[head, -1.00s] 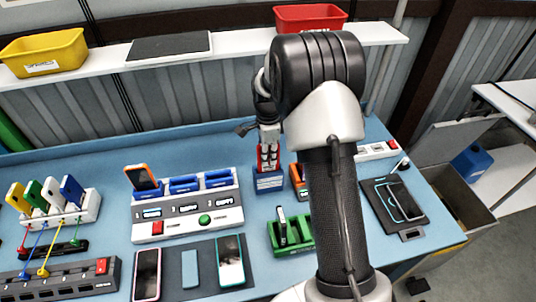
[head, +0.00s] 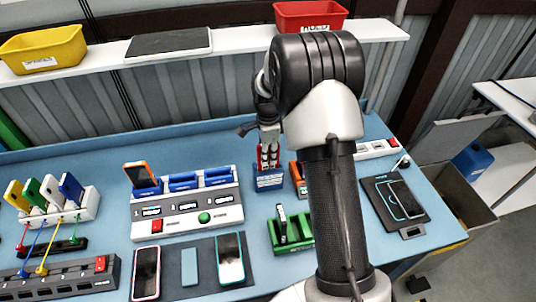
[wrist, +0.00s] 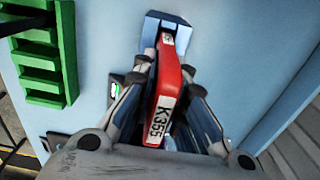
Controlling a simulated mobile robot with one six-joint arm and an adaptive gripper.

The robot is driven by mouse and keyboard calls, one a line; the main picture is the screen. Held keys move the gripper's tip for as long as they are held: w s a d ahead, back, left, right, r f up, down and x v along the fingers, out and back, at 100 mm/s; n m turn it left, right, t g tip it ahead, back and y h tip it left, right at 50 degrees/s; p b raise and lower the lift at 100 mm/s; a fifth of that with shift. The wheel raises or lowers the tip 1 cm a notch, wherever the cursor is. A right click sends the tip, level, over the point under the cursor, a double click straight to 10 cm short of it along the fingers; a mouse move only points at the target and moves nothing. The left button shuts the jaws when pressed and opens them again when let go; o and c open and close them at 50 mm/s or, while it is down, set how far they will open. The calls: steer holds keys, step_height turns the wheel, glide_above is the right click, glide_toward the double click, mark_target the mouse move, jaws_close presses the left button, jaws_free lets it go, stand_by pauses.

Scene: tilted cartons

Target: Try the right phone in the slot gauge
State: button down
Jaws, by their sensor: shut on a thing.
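My gripper (head: 268,140) is shut on a red, phone-sized piece (wrist: 166,90) with a white label reading K355. In the wrist view, the two fingers press on its sides. In the head view, the red piece (head: 268,157) stands upright, with its lower end at a blue block (head: 269,183). The block also shows at the top of the wrist view (wrist: 165,27). I cannot tell how deep the red piece sits in it, or whether this block is the slot gauge. Two phones, pink-edged (head: 146,272) and teal-edged (head: 230,258), lie on a dark mat.
A green slotted rack (head: 291,240) holding a dark piece stands in front of the block. An orange item (head: 298,178) is close to its right, partly behind my arm. A charging station (head: 187,212) with an orange phone (head: 140,175) is left. A black pad (head: 396,200) lies right.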

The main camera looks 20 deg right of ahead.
steer(key=shift+f+b, duration=0.75)
steer(key=shift+f, duration=0.55)
stand_by(0.9)
stand_by(0.8)
steer(key=c, duration=1.5)
jaws_free()
steer(key=shift+c, duration=0.2)
steer(key=shift+r, duration=0.25)
steer(key=shift+r+p, duration=0.4)
steer(key=shift+p, duration=0.1)
steer(key=shift+r, duration=0.1)
jaws_close()
